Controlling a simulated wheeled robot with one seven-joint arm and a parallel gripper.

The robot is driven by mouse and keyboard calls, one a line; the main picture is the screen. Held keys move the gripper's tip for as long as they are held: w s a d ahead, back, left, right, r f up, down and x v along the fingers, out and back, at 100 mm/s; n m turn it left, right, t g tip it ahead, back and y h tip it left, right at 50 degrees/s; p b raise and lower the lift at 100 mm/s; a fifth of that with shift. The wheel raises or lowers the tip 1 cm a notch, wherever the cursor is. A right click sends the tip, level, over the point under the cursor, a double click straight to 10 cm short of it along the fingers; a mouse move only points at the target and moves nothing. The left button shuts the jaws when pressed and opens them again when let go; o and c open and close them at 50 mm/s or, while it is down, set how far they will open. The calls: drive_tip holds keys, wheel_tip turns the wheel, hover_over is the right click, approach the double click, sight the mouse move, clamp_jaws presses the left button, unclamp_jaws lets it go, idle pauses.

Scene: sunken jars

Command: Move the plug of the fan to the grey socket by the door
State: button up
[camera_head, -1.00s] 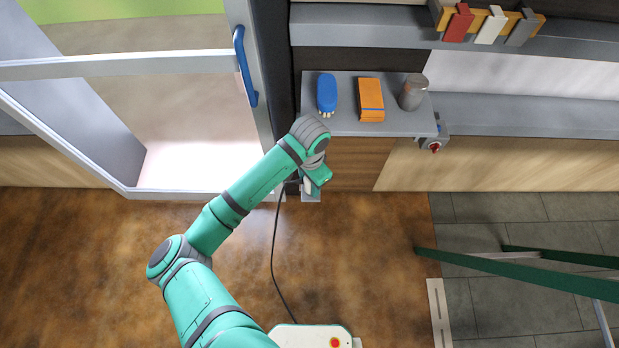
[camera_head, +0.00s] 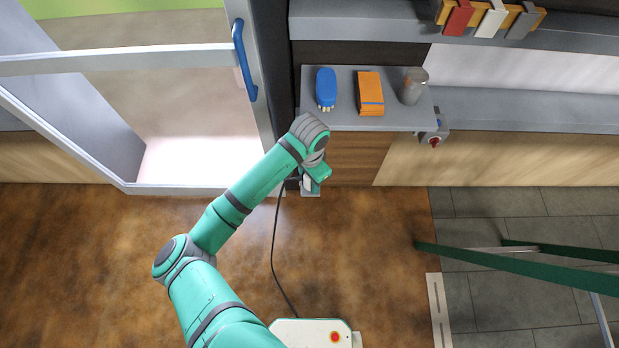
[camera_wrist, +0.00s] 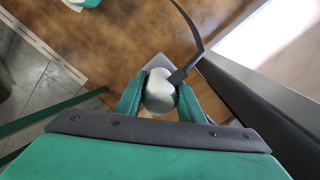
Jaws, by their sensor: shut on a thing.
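In the head view my gripper (camera_head: 313,180) is low beside the door frame, in front of the wooden cabinet. The dark cable (camera_head: 274,245) runs from the plug across the floor toward the bottom edge; its far end is hidden. A grey block (camera_head: 310,193), seemingly the grey socket, shows just below the gripper by the door. Its grey edge also shows behind the plug in the wrist view (camera_wrist: 157,62). I cannot tell whether the plug is seated in it. No fan is recognisable.
The glass door (camera_head: 190,110) with a blue handle (camera_head: 245,62) stands left. The cabinet top (camera_head: 345,118) holds a blue object, an orange box and a grey jar. A grey box with a red knob (camera_head: 434,141) is on its right. Green bars (camera_head: 510,262) cross the right side.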

drive_tip(key=shift+f, duration=0.3)
drive_tip(key=shift+f, duration=0.3)
drive_tip(key=o, duration=1.8)
wheel_tip(320, 180, up, 12)
drive_tip(key=shift+f, duration=0.2)
